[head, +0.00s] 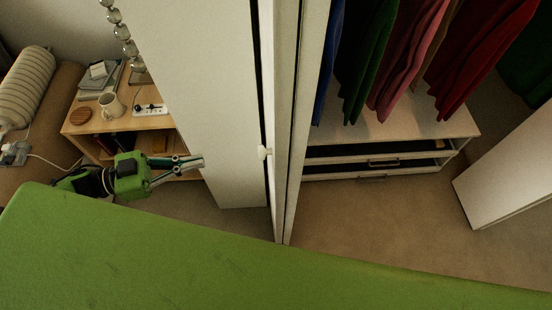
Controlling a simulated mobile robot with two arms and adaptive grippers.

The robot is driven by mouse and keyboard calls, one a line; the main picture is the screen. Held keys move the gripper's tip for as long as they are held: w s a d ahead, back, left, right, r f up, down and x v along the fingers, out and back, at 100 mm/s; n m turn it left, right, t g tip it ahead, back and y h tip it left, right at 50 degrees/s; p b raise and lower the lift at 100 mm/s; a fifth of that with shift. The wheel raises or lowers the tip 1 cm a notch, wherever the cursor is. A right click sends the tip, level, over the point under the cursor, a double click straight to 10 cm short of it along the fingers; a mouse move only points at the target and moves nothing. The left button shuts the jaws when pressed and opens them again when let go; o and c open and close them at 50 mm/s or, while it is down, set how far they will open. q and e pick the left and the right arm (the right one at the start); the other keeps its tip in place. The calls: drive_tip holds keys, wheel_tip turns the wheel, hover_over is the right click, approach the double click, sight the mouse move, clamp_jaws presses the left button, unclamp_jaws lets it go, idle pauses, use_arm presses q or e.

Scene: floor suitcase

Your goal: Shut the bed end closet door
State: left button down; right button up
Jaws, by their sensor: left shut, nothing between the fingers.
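The closet stands open on the right, with clothes hanging inside. A tall white panel (205,90), which looks like a closet door, stands left of the opening. A small white knob (263,152) shows near its right edge, beside a narrow white upright (288,120). Another white door panel (505,170) stands swung out at the far right. I cannot tell for sure which is the bed end door. My left gripper (198,161) is shut and empty, in front of the left panel's lower part and left of the knob; contact is unclear. My right gripper is out of view.
A wooden nightstand (75,122) with a mug (110,105), books and a power strip stands behind my left arm. A striped bolster (28,85) lies at far left. Closet drawers (380,160) sit under the clothes. Carpet (370,215) is clear before the opening.

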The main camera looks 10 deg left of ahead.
use_arm(q)
wheel_tip(320, 180, up, 3)
drive_tip(key=s+d+m+g+h, duration=0.1)
drive_tip(key=s+d+g, duration=0.1)
drive_tip(key=s+d, duration=0.1)
drive_tip(key=p+x, duration=0.2)
drive_tip(key=x, duration=1.1)
drive_tip(key=shift+w+d+r+p, duration=0.25)
drive_tip(key=shift+w+r+p, duration=0.05)
drive_tip(key=shift+p, duration=0.05)
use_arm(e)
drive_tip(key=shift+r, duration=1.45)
use_arm(q)
drive_tip(key=shift+d, duration=0.1)
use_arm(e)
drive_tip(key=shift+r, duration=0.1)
